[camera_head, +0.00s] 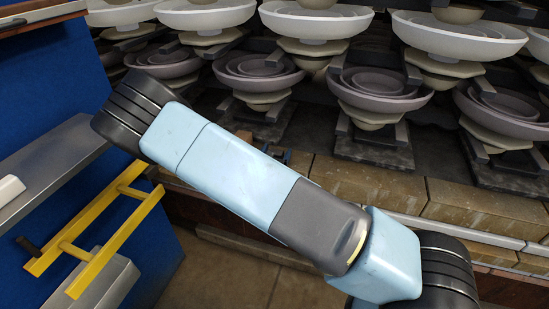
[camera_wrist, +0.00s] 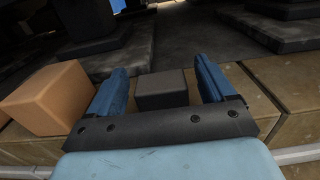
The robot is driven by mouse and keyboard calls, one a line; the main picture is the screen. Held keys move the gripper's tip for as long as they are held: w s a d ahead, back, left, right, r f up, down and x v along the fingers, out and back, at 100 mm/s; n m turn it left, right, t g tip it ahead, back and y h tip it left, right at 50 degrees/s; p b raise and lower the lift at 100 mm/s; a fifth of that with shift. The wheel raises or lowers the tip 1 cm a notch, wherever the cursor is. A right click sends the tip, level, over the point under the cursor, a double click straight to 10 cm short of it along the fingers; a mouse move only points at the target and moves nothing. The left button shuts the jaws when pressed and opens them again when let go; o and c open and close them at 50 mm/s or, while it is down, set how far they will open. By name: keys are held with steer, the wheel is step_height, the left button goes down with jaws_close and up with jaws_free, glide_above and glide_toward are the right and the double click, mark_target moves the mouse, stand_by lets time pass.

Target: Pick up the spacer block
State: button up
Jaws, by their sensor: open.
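A small dark grey block (camera_wrist: 162,90), which looks like the spacer block, sits on the tan brick ledge in the wrist view. My gripper (camera_wrist: 161,68) is open, with one blue finger to the left of the block and one to the right. Gaps show between the block and both fingers, and nothing is held. The block's lower front is hidden by the gripper's dark crossbar. In the head view my arm hides the block and most of the gripper.
An orange-brown brick (camera_wrist: 45,100) stands close to the left finger. Stacked insulators (camera_head: 378,95) on dark bases stand behind the brick ledge (camera_head: 365,185). A blue panel with a yellow handle (camera_head: 110,245) and a grey shelf (camera_head: 50,165) are at the left.

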steer(key=shift+c, duration=0.4)
steer(key=c, duration=1.1)
steer(key=shift+r, duration=0.1)
